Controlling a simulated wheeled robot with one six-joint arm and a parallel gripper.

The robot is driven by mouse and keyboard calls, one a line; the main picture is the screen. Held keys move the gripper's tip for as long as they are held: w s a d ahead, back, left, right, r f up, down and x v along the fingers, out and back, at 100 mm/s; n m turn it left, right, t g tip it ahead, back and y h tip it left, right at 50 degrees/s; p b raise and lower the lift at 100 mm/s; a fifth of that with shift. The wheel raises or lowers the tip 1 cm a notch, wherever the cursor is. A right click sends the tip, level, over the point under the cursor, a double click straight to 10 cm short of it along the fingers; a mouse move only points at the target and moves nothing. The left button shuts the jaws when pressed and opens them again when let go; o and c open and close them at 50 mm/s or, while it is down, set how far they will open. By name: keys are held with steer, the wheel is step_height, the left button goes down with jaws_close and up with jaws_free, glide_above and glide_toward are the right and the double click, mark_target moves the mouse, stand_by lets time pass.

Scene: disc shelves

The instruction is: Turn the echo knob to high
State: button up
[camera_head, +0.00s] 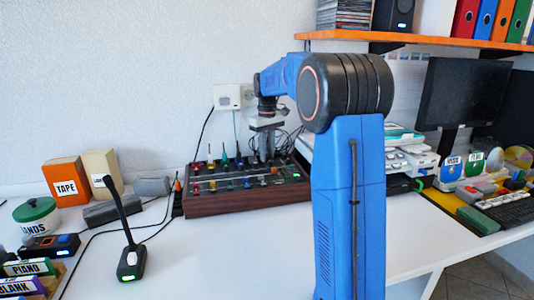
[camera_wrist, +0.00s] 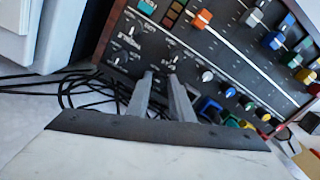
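The mixer (camera_head: 245,200) is a dark panel with a wooden front on the desk, with coloured knobs and sliders. In the wrist view its panel (camera_wrist: 225,55) fills the upper right, tilted. Small dark knobs with white pointers (camera_wrist: 130,32) sit near its left end. The labels are too small to read, so I cannot tell which is the echo knob. My gripper (camera_head: 267,158) points down over the back right of the mixer. In the wrist view its two grey fingers (camera_wrist: 160,76) are a little apart, with a narrow gap, close to a small knob.
Black cables (camera_wrist: 75,90) run beside the panel. A desk microphone (camera_head: 130,258) stands at the front left, and boxes (camera_head: 66,182) stand behind it. A monitor (camera_head: 465,92) and a keyboard (camera_head: 505,208) are at the right. The desk before the mixer is clear.

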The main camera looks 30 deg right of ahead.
jaws_close()
steer(key=shift+m, duration=0.3)
steer(key=shift+m, duration=0.5)
steer(key=shift+o, duration=1.3)
jaws_free()
step_height(320, 180, up, 18)
steer(key=shift+f, duration=0.25)
